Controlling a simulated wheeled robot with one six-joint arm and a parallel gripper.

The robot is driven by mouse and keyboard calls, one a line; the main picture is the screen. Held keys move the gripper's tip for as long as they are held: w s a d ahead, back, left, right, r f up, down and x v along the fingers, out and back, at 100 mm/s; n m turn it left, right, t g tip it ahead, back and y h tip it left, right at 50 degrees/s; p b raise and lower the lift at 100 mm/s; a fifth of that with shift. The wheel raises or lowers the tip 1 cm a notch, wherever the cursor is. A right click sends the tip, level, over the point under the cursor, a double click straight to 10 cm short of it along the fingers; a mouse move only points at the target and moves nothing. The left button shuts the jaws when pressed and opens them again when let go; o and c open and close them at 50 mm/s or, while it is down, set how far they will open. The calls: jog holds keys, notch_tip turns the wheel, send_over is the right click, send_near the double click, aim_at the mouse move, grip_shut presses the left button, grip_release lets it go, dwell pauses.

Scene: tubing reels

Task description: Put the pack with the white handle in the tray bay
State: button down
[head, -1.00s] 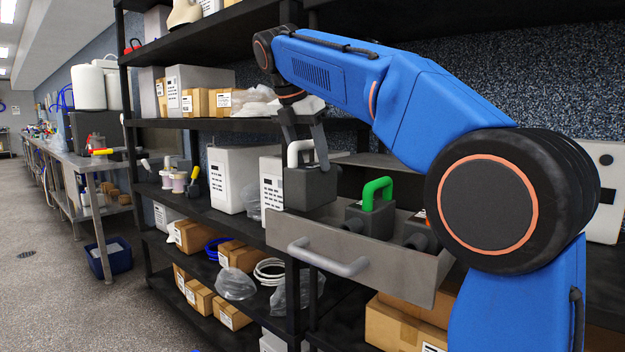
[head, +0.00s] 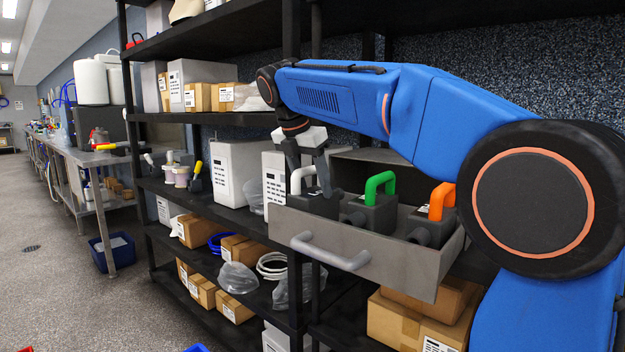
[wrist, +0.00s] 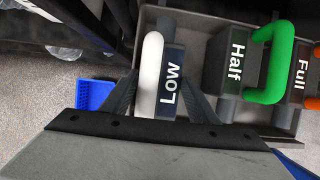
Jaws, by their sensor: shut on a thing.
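The pack with the white handle (head: 313,200) is a dark grey block in the left end of the open grey drawer tray (head: 390,267). In the wrist view its white handle (wrist: 151,75) stands beside a label reading "Low". My gripper (head: 309,178) is shut on this pack from above; in the wrist view its fingers (wrist: 160,100) lie on either side of the handle. A pack with a green handle (head: 372,212), labelled "Half", sits in the middle of the tray. A pack with an orange handle (head: 435,222), labelled "Full", sits at the right. Whether the held pack touches the tray floor is hidden.
The tray's front wall has a grey bar handle (head: 330,253). Shelves around it hold white boxes (head: 238,175), cardboard boxes (head: 415,318) and coiled tubing (head: 272,266).

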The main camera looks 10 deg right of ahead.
jog(key=c, duration=0.7)
grip_release()
jog(key=shift+f, duration=0.1)
jog(key=v, duration=1.2)
jog(key=shift+r, duration=0.2)
jog(key=shift+d, duration=0.1)
